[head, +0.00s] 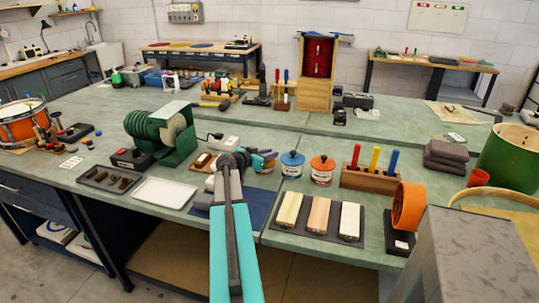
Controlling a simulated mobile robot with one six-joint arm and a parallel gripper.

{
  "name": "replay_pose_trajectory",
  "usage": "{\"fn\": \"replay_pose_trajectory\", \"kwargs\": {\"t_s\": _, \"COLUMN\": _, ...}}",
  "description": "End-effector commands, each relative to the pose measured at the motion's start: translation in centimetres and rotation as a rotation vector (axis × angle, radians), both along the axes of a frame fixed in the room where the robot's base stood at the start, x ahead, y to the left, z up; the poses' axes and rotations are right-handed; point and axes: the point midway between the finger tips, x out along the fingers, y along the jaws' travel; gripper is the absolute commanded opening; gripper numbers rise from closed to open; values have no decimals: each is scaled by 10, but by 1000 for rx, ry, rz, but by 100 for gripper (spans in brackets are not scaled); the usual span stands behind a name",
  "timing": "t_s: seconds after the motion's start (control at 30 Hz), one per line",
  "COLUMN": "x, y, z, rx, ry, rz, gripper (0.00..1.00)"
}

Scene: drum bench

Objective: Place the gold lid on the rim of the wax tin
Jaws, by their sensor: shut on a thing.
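My gripper (264,157) is over the middle of the bench, seen small and from behind, with my arm in front of it. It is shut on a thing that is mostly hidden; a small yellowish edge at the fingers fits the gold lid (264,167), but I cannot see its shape. I cannot pick out an open wax tin for certain. A small pale thing (210,182) shows just left of my arm, partly covered by it. Two labelled tins, one with a blue lid (292,158) and one with an orange lid (322,162), stand right of my gripper.
A blue mat (256,205) lies under my arm. A white tray (165,192) and green machine (165,135) are to the left. A dark board with pale blocks (319,214), a wooden rack (368,179) and an orange ring (408,206) are to the right.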

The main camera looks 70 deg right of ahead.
Motion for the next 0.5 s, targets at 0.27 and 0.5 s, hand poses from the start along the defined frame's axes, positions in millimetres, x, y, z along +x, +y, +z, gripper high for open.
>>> {"fn": "replay_pose_trajectory", "kwargs": {"t_s": 0.27, "x": 0, "y": 0, "z": -1, "rx": 0, "ry": 0, "rz": -1, "gripper": 38}}
{"fn": "replay_pose_trajectory", "kwargs": {"t_s": 0.5, "x": 0, "y": 0, "z": -1, "rx": 0, "ry": 0, "rz": -1, "gripper": 38}}
